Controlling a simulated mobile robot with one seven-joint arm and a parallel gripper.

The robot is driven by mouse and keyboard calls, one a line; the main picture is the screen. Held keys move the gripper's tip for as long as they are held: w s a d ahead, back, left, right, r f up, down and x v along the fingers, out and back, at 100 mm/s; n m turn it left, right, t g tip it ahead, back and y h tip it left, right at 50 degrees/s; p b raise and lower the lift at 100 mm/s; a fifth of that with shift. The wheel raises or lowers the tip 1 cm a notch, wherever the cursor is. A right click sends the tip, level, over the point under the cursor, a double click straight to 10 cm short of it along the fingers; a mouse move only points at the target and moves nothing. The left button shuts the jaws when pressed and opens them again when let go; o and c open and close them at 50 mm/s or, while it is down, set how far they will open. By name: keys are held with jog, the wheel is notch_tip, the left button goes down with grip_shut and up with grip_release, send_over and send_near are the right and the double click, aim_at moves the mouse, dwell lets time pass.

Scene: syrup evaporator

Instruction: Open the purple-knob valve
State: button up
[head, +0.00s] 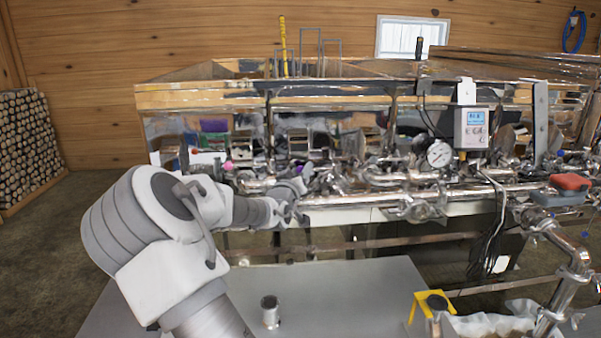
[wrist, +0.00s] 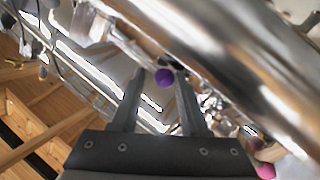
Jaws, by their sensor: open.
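The purple knob (wrist: 164,77) of the valve shows in the wrist view as a small round ball. It lies between the tips of the two dark fingers of my gripper (wrist: 160,86), which are spread apart. A gap shows beside the knob, and I cannot tell how deep it sits between the fingers. In the head view my gripper (head: 292,190) is at the front of the steel piping, small and partly lost among the pipes. The valve's handle and stem are mostly hidden.
A large shiny pipe (wrist: 225,65) runs diagonally close to the fingers in the wrist view. A pink knob (wrist: 265,171) is at the lower right. In the head view, a pressure gauge (head: 439,154) and a control box (head: 471,128) stand right of my gripper.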

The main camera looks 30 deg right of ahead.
jog(key=shift+f, duration=0.1)
grip_shut()
